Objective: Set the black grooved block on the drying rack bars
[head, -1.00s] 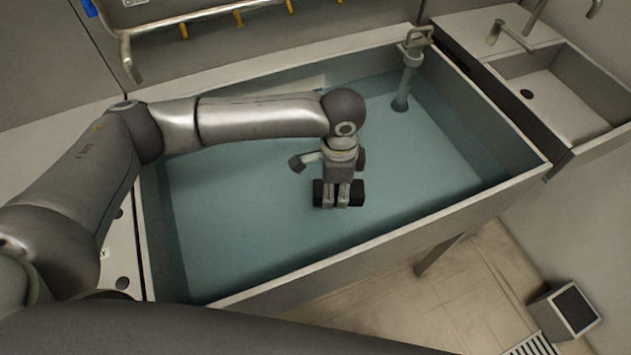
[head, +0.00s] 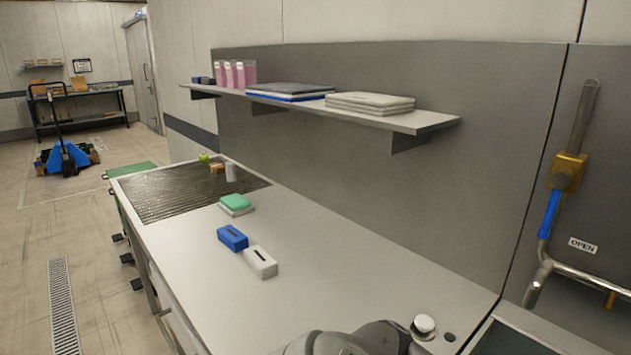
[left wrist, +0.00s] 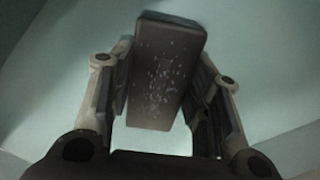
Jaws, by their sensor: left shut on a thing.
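The black block (left wrist: 165,70) shows in the left wrist view with pale speckles like water drops; I cannot make out its grooves. My left gripper (left wrist: 166,88) is shut on it, one finger on each side, with the block tilted slightly in the picture. Pale teal, like the sink's water, lies behind it. In the head view the drying rack (head: 165,203) is a dark barred area at the counter's far end. A small green item, a brown block and a white cylinder stand at its back edge. The left gripper is outside the head view, and my right gripper is in neither view.
The counter (head: 300,265) holds a blue block (head: 232,238), a white block (head: 260,262) and a green-and-white sponge (head: 236,204) between me and the rack. A wall shelf (head: 420,122) overhangs the back. The rack's front part is clear.

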